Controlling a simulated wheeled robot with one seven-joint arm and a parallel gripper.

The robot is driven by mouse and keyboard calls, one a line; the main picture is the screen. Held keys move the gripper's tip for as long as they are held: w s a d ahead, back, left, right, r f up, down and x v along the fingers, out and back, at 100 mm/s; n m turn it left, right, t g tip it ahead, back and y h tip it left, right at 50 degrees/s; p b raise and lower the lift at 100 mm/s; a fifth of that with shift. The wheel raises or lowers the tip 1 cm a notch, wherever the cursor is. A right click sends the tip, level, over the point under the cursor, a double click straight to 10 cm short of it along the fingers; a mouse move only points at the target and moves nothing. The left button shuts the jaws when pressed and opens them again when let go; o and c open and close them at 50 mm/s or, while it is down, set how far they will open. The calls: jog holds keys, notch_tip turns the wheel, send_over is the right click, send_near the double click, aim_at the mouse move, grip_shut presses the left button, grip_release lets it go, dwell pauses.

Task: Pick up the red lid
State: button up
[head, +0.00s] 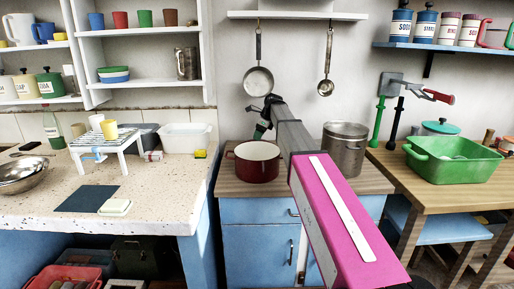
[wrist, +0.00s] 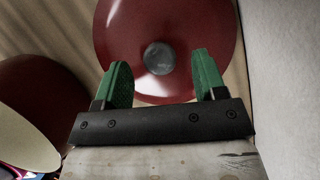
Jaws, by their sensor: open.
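The red lid (wrist: 195,25) is a glossy dark-red disc with a round grey knob (wrist: 159,58), seen in the wrist view on the wooden counter top. I cannot make it out in the head view. My gripper (wrist: 163,72) is open and empty. In the wrist view its two green fingers stand left and right of the knob, overlapping the lid's lower part in the picture. I cannot tell how far they are from it. In the head view my gripper (head: 261,132) is just above and behind the red pot.
The open red pot (head: 250,173) stands beside the lid; its side shows at left in the wrist view (wrist: 40,95). A steel pot (head: 344,152) stands on the counter to the right. A pale wall (wrist: 285,70) rises close on the right in the wrist view. A pan (head: 258,80) hangs above.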

jog(key=shift+x, duration=1.05)
jog(key=shift+d, duration=0.15)
jog(key=c, duration=1.1)
